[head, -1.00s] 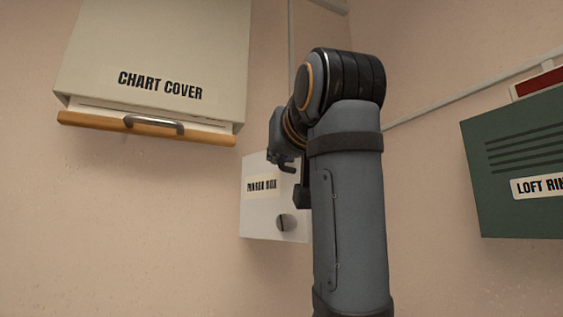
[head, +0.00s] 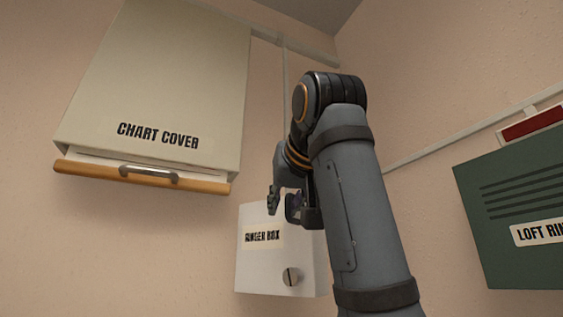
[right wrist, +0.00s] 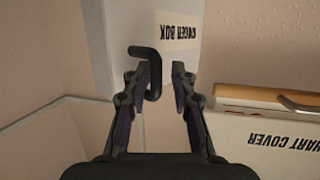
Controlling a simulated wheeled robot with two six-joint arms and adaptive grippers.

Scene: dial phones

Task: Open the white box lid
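The white box (head: 262,270), with a label that reads as "RINGER BOX", is on the wall at lower centre. My right gripper (head: 283,200) is at the box's upper edge, and my arm covers the box's right side. In the right wrist view the white box (right wrist: 118,35) appears upside down. A black bent handle (right wrist: 153,72) shows between the two open fingers of my right gripper (right wrist: 160,75), nearer the left finger. I cannot tell whether they touch. My left gripper is out of view.
A cream cover (head: 165,75) marked "CHART COVER", with a wooden bottom edge and metal handle (head: 149,174), hangs at upper left. A green louvred box (head: 515,190) is on the right, below a red panel (head: 533,124). Bare wall lies below the cream cover.

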